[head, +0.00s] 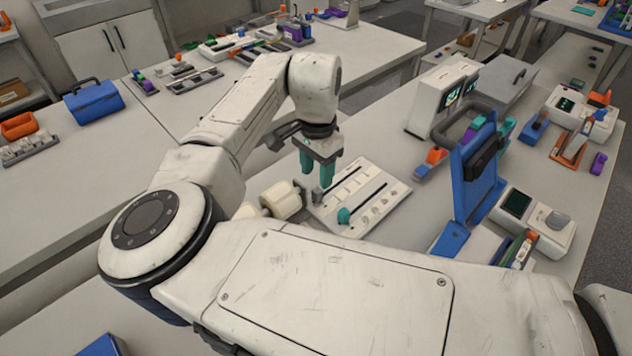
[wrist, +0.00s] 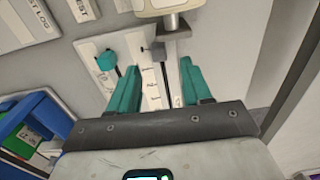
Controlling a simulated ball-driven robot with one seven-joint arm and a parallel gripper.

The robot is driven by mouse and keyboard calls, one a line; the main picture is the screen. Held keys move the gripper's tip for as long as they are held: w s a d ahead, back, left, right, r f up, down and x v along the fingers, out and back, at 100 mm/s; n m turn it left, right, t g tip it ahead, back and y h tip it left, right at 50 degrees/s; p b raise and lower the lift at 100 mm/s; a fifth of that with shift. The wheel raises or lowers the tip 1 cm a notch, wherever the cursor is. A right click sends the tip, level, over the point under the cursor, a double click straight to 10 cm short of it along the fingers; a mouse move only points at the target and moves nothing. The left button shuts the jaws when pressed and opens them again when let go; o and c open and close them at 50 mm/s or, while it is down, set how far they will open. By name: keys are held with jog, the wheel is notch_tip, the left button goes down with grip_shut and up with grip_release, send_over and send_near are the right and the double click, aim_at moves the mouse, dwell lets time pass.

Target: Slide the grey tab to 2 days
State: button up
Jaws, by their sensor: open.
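The pale panel (head: 372,212) lies on the bench with two dark slots and light marks between them. A teal knob (head: 344,215) sits at the near end of the right slot; it also shows in the wrist view (wrist: 105,61). A small dark grey tab (head: 317,196) appears at the near end of the left slot, below my gripper. My gripper (head: 316,172) points down above this end of the panel, its teal fingers apart and empty. In the wrist view my gripper (wrist: 158,82) straddles part of the panel (wrist: 88,48). The scale lettering is too small to read.
Cream rollers (head: 281,200) stand close to the panel's left; a grey bracket (wrist: 170,45) hangs near the fingers in the wrist view. A blue upright stand (head: 472,180) is to the right. Bare bench (head: 375,130) lies beyond the panel.

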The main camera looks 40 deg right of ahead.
aim_at(317, 189)
jog(key=shift+f, duration=2.5)
jog(key=shift+c, duration=0.5)
grip_shut()
